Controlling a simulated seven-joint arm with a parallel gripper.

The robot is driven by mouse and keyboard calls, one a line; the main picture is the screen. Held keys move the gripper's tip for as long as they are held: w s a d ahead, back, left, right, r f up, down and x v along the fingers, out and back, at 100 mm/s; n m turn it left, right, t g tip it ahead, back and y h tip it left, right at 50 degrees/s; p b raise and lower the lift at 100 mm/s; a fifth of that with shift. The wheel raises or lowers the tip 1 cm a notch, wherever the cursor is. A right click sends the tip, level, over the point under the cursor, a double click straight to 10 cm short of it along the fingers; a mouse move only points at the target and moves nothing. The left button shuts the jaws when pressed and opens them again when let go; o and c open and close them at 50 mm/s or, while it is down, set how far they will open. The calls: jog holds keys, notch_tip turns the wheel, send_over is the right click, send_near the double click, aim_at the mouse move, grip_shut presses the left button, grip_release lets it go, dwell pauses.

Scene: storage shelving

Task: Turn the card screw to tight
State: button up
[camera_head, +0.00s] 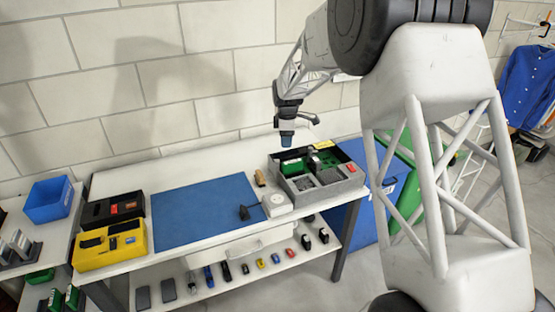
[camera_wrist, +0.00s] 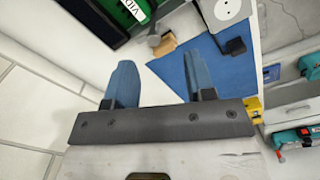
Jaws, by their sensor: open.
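The grey and black case (camera_head: 343,184) stands at the right end of the white bench, with green cards inside. In the wrist view, a green card (camera_wrist: 100,14) with a white label reading "VID" sits in the dark case at the top left. A small grey knob-like part (camera_wrist: 154,40) shows at the case's edge; I cannot tell if it is the card screw or how tight it is. My gripper (camera_head: 287,141) is above the left back part of the case. In the wrist view its blue fingers (camera_wrist: 161,70) are apart, with nothing between them.
A blue mat (camera_head: 205,212) covers the bench middle. A white socket box (camera_head: 276,204) with a black plug (camera_head: 245,212) and a tan block (camera_head: 260,178) lie left of the case. Yellow (camera_head: 110,246) and black (camera_head: 112,209) cases stand left. The wall is behind.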

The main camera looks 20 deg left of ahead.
aim_at(277, 161)
jog(key=shift+n, duration=0.5)
jog(key=a+f, duration=0.3)
jog(key=a, duration=0.1)
jog(key=shift+w, duration=0.3)
jog(key=shift+f, duration=0.1)
jog(key=shift+f, duration=3.85)
grip_shut()
